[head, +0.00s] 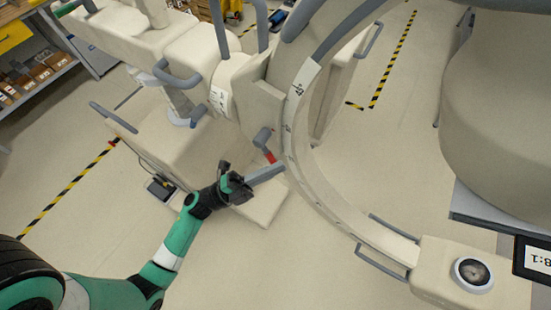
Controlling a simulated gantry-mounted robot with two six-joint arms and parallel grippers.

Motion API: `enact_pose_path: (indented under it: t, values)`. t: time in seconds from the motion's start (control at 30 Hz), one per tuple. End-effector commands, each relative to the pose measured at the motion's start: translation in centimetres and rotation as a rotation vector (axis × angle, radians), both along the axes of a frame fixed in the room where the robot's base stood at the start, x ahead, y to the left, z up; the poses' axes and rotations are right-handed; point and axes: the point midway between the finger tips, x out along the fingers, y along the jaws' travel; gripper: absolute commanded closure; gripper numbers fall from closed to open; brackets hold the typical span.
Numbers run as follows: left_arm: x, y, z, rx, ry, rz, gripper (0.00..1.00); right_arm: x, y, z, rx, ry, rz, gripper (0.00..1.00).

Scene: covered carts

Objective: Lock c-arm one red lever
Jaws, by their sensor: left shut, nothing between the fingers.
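The c-arm (297,125) is a large cream curved arc in the middle of the head view, joined to a cream wheeled body (185,140). A small red lever (270,156) with a grey end shows on the body's side, just left of the arc. My left gripper (243,190) is shut and empty, below and left of the red lever. It is apart from the lever in the picture, close to a grey bar (265,174) below the lever. Whether it touches the bar is unclear. My right gripper is not in view.
Grey handles (180,79) stick out from the c-arm body. A detector end with a round dial (473,274) is at lower right. A large cream covered unit (500,110) fills the right. Shelves (38,85) stand at upper left. Open floor (270,265) lies at lower middle.

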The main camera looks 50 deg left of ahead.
Motion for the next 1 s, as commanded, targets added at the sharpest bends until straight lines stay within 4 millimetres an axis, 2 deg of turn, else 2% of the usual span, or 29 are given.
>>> enact_pose_path:
  t: [0.03,0.1,0.2,0.27,0.4,0.73,0.87,1.0]
  values:
    - [-1.6,0.7,-3.9,-0.033,0.089,0.045,1.0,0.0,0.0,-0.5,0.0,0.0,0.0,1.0]
    - [-3.6,1.4,-7.5,-0.08,0.18,0.101,1.0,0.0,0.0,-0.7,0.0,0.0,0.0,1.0]
    - [-5.8,2.0,-10.1,-0.133,0.247,0.163,1.0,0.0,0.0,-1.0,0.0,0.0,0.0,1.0]
    - [-6.6,2.3,-10.9,-0.152,0.267,0.191,1.0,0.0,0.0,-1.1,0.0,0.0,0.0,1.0]
    - [-6.7,3.0,-11.0,-0.157,0.267,0.215,1.0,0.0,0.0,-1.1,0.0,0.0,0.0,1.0]
    - [-6.3,2.9,-10.7,-0.155,0.264,0.21,1.0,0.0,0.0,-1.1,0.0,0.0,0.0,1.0]
    - [-5.0,2.7,-10.3,-0.153,0.261,0.206,1.0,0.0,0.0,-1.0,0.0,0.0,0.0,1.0]
    - [-2.5,2.4,-9.6,-0.153,0.26,0.204,1.0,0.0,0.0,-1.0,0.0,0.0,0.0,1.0]
